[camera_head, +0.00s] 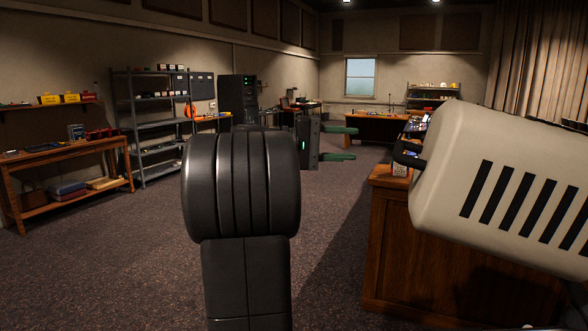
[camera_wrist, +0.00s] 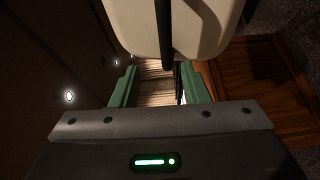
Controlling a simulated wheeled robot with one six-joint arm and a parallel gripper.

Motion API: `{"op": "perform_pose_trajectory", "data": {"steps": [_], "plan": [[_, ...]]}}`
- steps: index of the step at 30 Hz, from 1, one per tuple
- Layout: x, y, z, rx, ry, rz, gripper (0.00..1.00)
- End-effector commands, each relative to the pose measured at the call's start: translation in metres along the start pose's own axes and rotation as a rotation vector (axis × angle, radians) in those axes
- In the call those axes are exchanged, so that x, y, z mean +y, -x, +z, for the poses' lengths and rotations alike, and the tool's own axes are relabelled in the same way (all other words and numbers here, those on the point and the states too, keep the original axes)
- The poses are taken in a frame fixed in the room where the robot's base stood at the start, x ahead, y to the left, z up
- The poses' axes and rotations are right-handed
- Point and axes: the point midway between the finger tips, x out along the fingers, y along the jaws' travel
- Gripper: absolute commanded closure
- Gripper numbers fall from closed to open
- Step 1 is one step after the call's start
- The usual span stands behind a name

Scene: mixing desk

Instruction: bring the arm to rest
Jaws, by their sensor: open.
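My gripper (camera_head: 352,143) is in the middle of the head view, held in the air with its two green fingers pointing to the right. The fingers are apart, with nothing held between them. In the wrist view, my gripper (camera_wrist: 158,88) also shows open, its green fingers on either side of a gap. My dark arm link stands upright in the centre foreground of the head view and hides part of the room behind it.
A wooden desk (camera_head: 385,235) stands at the right. A wooden workbench (camera_head: 65,152) and a metal shelf (camera_head: 150,125) line the left wall. A dark equipment rack (camera_head: 238,98) stands farther back. The carpet (camera_head: 110,255) is clear at the left.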

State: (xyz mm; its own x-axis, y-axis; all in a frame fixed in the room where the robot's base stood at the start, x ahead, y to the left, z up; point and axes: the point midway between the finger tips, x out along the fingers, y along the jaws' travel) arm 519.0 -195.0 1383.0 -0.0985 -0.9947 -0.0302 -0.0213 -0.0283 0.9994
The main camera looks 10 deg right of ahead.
Motion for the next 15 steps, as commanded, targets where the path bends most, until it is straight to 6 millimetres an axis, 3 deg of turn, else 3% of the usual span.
{"op": "perform_pose_trajectory", "data": {"steps": [15], "plan": [[0.0,-0.096,0.001,-0.005,0.003,-0.002,0.59]]}}
